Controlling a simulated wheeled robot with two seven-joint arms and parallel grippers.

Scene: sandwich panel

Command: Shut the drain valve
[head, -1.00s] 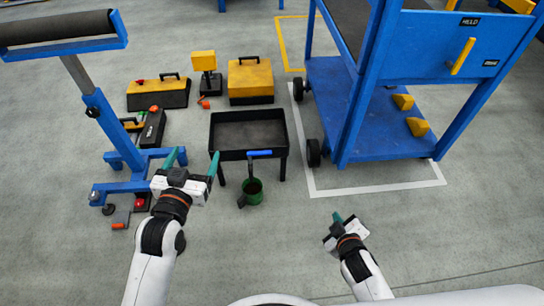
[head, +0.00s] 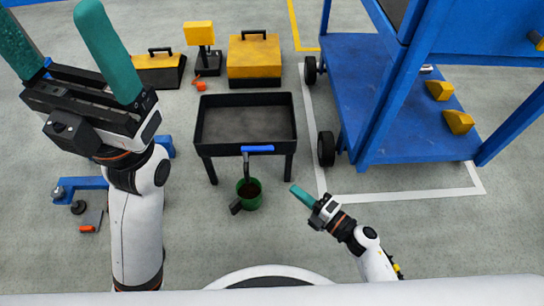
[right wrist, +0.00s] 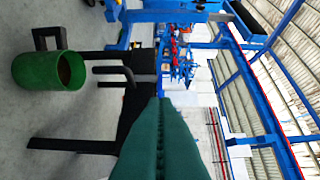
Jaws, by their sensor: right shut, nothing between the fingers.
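The drain valve shows as a blue lever (head: 258,149) on a dark spout (head: 246,165) at the front edge of a black tray stand (head: 206,163). The lever lies crosswise, pointing right. A green bucket (head: 254,203) stands on the floor below the spout. My right gripper (head: 295,190) is shut and empty, right of the bucket and apart from the lever. In the right wrist view its teal fingers (right wrist: 160,120) are together, and the bucket (right wrist: 35,73) shows sideways at left. My left gripper (head: 50,40) is open and empty, raised at the upper left.
A blue cart (head: 400,130) with black wheels stands to the right of the tray. Yellow toolboxes (head: 254,55) and a yellow-headed stand (head: 200,34) are behind. A blue stand base (head: 90,183) is partly hidden by my left arm.

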